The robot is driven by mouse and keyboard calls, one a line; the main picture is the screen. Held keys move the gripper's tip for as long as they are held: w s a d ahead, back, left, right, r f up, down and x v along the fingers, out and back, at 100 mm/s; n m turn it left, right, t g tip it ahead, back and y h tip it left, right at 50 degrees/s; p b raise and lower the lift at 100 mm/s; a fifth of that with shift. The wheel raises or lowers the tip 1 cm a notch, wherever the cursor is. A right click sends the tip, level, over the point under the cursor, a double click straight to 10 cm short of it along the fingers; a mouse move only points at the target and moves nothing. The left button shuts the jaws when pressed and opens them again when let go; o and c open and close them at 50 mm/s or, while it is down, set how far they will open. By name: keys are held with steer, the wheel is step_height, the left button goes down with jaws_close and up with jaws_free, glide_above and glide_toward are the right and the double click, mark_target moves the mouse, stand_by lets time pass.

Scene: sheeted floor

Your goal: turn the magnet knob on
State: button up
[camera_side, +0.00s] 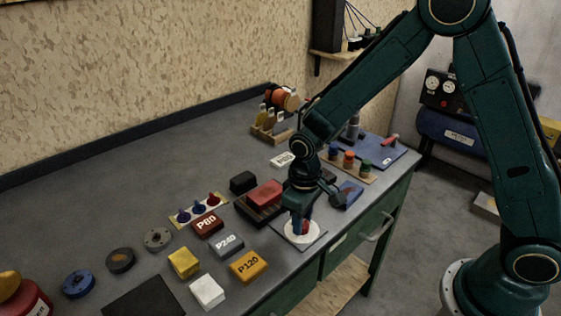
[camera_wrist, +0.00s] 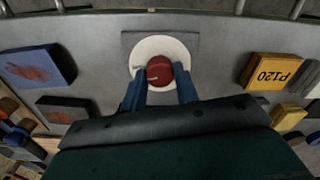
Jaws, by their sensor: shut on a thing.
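The magnet knob is a round red knob (camera_wrist: 160,70) on a white round dial (camera_wrist: 146,46), set on a grey square plate (camera_wrist: 128,39). In the side view the red knob (camera_side: 305,227) and white dial (camera_side: 292,237) sit near the bench's front edge, partly hidden by my gripper (camera_side: 301,222). My gripper points down from above, and its blue fingers (camera_wrist: 160,82) are shut on the knob, one on each side. A small pale mark shows on the knob and near it on the dial, too small to read.
An orange P120 block (camera_side: 249,266), a grey P240 block (camera_side: 228,245) and a dark red P80 block (camera_side: 207,224) lie to the left. A red block (camera_side: 265,194) is behind my gripper and a blue block (camera_side: 350,192) to its right.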

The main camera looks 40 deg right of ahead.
steer(key=shift+m, duration=1.4)
steer(key=shift+r, duration=0.1)
steer(key=o, duration=1)
step_height(320, 180, up, 14)
steer(key=shift+f, duration=0.1)
